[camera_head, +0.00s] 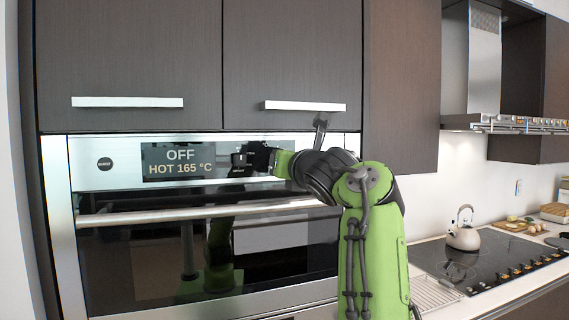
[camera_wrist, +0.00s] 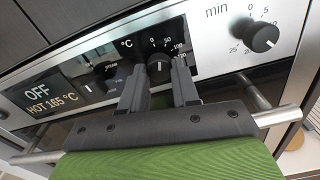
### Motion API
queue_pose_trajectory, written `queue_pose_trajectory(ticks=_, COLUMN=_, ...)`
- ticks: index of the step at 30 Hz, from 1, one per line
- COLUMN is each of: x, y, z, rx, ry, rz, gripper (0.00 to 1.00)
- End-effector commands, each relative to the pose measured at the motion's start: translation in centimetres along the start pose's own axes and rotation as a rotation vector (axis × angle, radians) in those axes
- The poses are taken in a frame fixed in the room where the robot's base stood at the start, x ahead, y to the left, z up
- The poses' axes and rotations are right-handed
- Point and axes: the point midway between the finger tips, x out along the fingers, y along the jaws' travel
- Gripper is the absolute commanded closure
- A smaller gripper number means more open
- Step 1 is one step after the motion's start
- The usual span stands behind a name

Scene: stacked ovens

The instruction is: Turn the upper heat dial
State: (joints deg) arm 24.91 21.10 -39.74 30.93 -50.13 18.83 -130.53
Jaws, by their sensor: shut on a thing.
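The upper oven's panel has a display (camera_head: 179,162) reading "OFF" and "HOT 165 °C"; it also shows in the wrist view (camera_wrist: 48,98). A black heat dial (camera_wrist: 159,66), marked °C with 0, 50 and 120 visible around it, sits between the fingertips of my gripper (camera_wrist: 157,77). My gripper is shut on this dial, its fingers on the left and right sides. In the head view my gripper (camera_head: 262,157) is at the panel right of the display and hides most of the dial.
A minute dial (camera_wrist: 261,37) sits to the right on the panel. Another dark knob (camera_wrist: 92,84) lies left of my gripper. The oven's handle bar (camera_head: 200,212) runs below the panel. Cabinet handles (camera_head: 304,106) stick out above. A kettle (camera_head: 463,236) stands on the cooktop at right.

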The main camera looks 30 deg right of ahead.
Motion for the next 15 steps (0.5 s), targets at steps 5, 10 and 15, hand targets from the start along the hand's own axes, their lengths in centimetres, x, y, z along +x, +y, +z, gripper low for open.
queue_pose_trajectory(ticks=5, x=0.08, y=-0.11, z=-0.18, rx=-0.141, ry=0.005, rz=-0.001, gripper=1.0)
queue_pose_trajectory(ticks=10, x=0.1, y=-0.18, z=-0.19, rx=-0.246, ry=0.006, rz=-0.001, gripper=1.0)
queue_pose_trajectory(ticks=15, x=0.09, y=-0.17, z=-0.17, rx=-0.314, ry=0.006, rz=-0.001, gripper=1.0)
